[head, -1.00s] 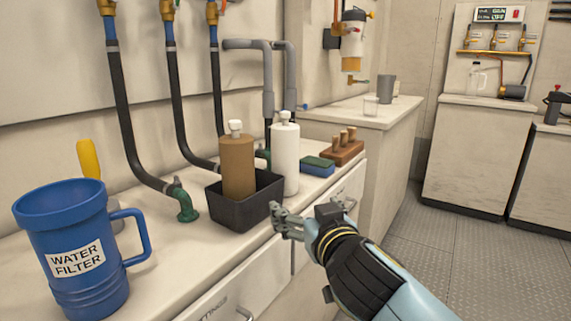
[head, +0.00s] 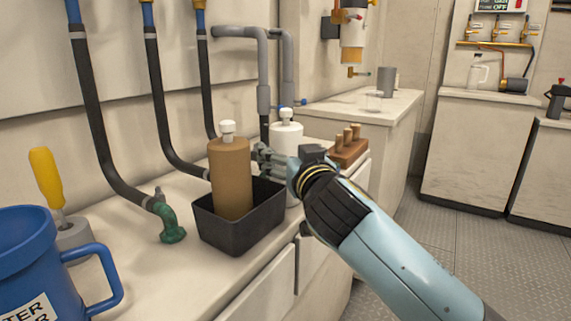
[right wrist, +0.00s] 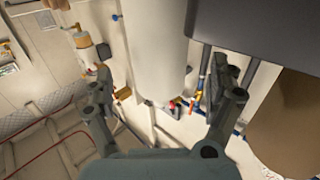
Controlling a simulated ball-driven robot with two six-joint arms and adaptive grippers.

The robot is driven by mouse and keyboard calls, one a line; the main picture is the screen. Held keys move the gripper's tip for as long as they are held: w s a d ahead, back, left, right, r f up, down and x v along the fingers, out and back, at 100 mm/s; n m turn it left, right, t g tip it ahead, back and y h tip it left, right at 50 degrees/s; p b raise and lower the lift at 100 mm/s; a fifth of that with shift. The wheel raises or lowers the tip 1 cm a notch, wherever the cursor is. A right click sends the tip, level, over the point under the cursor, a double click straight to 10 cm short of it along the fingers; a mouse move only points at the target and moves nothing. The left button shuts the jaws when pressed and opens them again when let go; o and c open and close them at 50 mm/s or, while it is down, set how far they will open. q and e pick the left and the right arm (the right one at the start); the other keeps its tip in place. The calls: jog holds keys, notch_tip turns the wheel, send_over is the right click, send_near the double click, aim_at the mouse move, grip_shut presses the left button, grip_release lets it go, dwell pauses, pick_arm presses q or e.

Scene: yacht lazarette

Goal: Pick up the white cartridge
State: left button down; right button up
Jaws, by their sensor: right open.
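The white cartridge (head: 286,132) stands upright on the counter just beyond the black bin, its lower part mostly hidden by my right gripper (head: 268,160). In the right wrist view it is the large pale cylinder (right wrist: 157,45) between the two spread fingers of my right gripper (right wrist: 160,88). The fingers are open on either side of it, and I cannot tell whether either touches it. A brown cartridge (head: 230,180) with a white cap stands in the black bin (head: 238,234). My left gripper is not in view.
A blue water filter mug (head: 25,245) and a yellow-handled tool (head: 46,175) are at the left. A wooden block with pegs (head: 348,150) sits just right of the gripper.

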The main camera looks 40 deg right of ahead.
jog(key=x, duration=0.4)
jog(key=shift+r, duration=0.2)
jog(key=shift+w+d, duration=0.15)
jog(key=shift+w, duration=0.3)
jog(key=c, duration=0.7)
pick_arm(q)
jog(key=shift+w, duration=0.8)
pick_arm(e)
jog(key=c, duration=0.7)
